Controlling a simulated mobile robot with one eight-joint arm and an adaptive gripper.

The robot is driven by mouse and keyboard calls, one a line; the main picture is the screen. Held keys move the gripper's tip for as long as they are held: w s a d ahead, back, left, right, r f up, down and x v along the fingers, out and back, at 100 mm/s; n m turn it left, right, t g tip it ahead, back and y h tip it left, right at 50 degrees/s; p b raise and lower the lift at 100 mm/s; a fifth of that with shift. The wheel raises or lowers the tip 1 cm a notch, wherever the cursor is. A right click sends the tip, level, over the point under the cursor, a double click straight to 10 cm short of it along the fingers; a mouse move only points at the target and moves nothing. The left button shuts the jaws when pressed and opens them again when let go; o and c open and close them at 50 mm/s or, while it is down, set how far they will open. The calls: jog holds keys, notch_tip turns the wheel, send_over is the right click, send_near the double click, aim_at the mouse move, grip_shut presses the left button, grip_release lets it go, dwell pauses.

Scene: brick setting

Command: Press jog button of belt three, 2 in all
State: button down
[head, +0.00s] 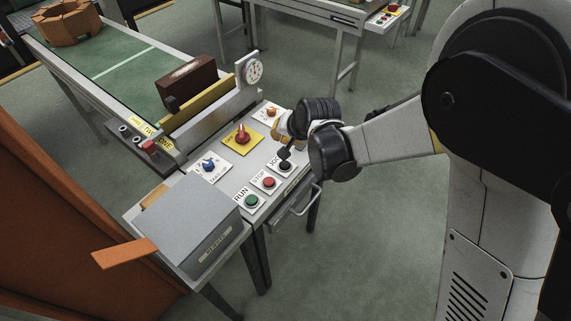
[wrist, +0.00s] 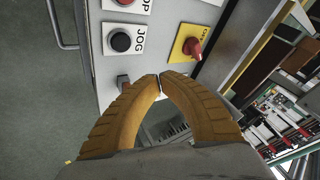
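The control panel (head: 225,184) carries a row of round buttons labelled RUN, STOP and JOG. The black JOG button (head: 285,166) is at the right end of that row, partly behind a dark part. In the wrist view the JOG button (wrist: 120,42) sits on its white plate, up and left of my fingertips. My gripper (wrist: 161,77) is shut, with its orange fingertips together and nothing seen between them. The fingertips look apart from the button. In the head view my gripper (head: 282,128) is over the panel's far right part.
The red STOP button (head: 269,182) and green RUN button (head: 251,201) are beside JOG. A red knob on a yellow plate (head: 243,136) and a blue knob (head: 208,163) stand behind. A grey box (head: 188,228) is at the left. A drawer handle (head: 296,207) sticks out in front.

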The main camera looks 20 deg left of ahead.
aim_at(282, 162)
notch_tip(282, 162, down, 8)
jog(key=b, duration=0.5)
jog(key=shift+f+b, duration=0.1)
jog(key=shift+b, duration=0.25)
jog(key=shift+f, duration=0.1)
dwell(0.8)
jog(key=shift+f+b, duration=0.3)
jog(key=shift+b, duration=0.1)
jog(key=shift+f+b, duration=0.45)
dwell(0.6)
jog(key=shift+r, duration=0.1)
jog(key=shift+r+p, duration=0.55)
jog(key=shift+r, duration=0.25)
jog(key=shift+r+p, duration=1.7)
jog(key=shift+r, duration=0.8)
jog(key=shift+d, duration=0.1)
